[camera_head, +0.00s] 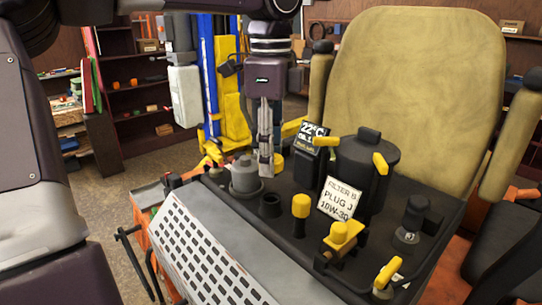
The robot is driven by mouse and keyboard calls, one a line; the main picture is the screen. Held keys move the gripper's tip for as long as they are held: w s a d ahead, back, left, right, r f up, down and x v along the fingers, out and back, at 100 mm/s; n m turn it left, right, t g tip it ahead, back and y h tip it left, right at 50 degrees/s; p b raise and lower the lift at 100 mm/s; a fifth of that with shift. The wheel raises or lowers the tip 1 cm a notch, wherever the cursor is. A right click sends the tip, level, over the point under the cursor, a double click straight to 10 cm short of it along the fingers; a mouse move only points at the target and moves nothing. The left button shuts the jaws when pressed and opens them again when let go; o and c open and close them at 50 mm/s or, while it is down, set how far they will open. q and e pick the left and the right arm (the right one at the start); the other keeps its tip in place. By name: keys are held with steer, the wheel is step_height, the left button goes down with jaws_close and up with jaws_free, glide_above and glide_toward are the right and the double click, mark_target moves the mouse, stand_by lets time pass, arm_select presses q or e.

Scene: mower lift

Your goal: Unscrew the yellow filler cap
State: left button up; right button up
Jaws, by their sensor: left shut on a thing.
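My left gripper (266,168) points straight down over the back left of the black deck. Its fingers are shut; what is between them I cannot make out. A yellow cap (301,205) sits upright on a short black neck, in front of and to the right of the gripper, apart from it. My right gripper is not in view.
Close by stand a 22°C display (311,138), a black canister (362,177) and a filter label plate (339,199). Yellow-topped valves (342,236) are at the front right. The tan seat (415,90) rises behind. A perforated grey panel (205,250) slopes down in front.

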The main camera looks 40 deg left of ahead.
arm_select(q)
steer(key=shift+r+p, duration=0.45)
steer(key=shift+r, duration=2.7)
